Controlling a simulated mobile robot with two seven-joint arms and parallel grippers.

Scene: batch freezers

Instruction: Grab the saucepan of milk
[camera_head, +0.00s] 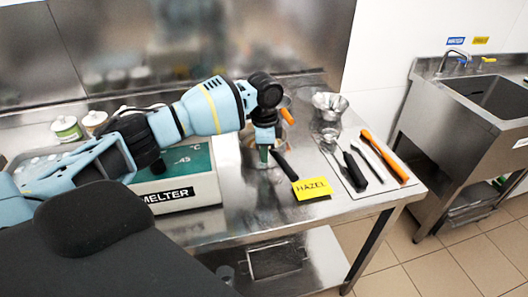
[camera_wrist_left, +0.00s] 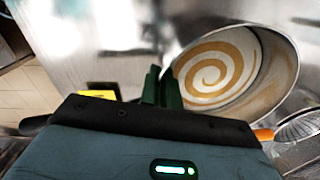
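The saucepan (camera_wrist_left: 285,65) is round and metal. It holds a pale liquid with a brown spiral (camera_wrist_left: 218,70) in the left wrist view. In the head view the pan is largely hidden behind my arm, and its black handle (camera_head: 283,165) points toward the yellow card. My left gripper (camera_head: 264,154) points down at the pan. Its green fingers (camera_wrist_left: 162,88) are close together at the pan's near-left rim in the wrist view. I cannot tell whether the rim or handle is between them. My right gripper is not in view.
A yellow HAZEL card (camera_head: 311,188) stands at the table's front edge. A melter (camera_head: 173,195) stands left, under my arm. A sink (camera_head: 490,95) is far right.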

